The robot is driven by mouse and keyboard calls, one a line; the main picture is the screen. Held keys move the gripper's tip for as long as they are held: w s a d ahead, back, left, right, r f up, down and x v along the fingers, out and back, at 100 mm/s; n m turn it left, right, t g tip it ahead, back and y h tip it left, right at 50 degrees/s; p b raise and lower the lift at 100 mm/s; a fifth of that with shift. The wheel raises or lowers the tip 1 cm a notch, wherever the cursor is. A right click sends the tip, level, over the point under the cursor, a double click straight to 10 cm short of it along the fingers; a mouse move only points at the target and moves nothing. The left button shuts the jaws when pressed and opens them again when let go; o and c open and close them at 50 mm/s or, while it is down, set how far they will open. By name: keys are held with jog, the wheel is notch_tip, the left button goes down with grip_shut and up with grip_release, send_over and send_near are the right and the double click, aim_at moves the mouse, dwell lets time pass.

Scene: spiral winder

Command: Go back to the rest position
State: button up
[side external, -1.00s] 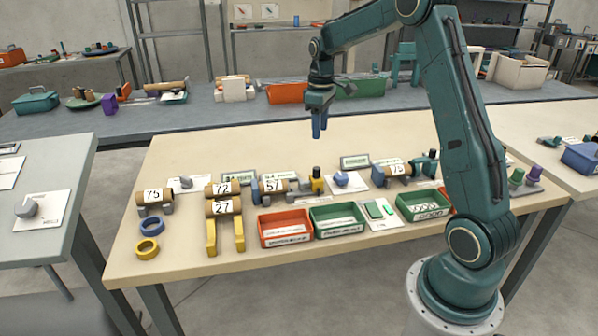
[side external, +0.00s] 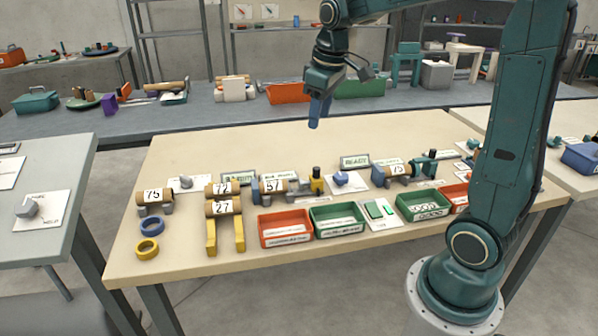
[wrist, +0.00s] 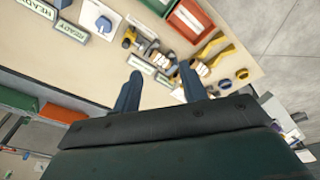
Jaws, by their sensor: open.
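My gripper (side external: 315,112) hangs in the air above the back part of the cream table (side external: 190,255) and holds nothing. In the wrist view its two blue fingers (wrist: 160,85) stand apart with the table showing between them. Below it on the table are cardboard tubes marked 75 (side external: 154,196), 72 (side external: 222,188), 27 (side external: 223,207) and 57 (side external: 274,187). Another tube (side external: 396,170) sits in the blue and green holder at the right. My gripper is well clear of all of them.
Red (side external: 285,229) and green (side external: 337,219) bins stand along the front of the table. A blue ring (side external: 150,227) and a yellow ring (side external: 147,249) lie at the left. A grey-blue bench (side external: 190,118) with an orange bin (side external: 289,93) is behind. The air around my gripper is free.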

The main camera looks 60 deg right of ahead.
jog(key=s+a+t, duration=0.1)
jog(key=s+a, duration=0.5)
jog(key=s, duration=0.3)
jog(key=s+a+m+t, duration=0.1)
jog(key=s+a+t, duration=0.1)
jog(key=s+a, duration=0.4)
jog(key=s, duration=0.2)
jog(key=shift+s+t+y, duration=0.3)
jog(key=shift+s+y, duration=0.1)
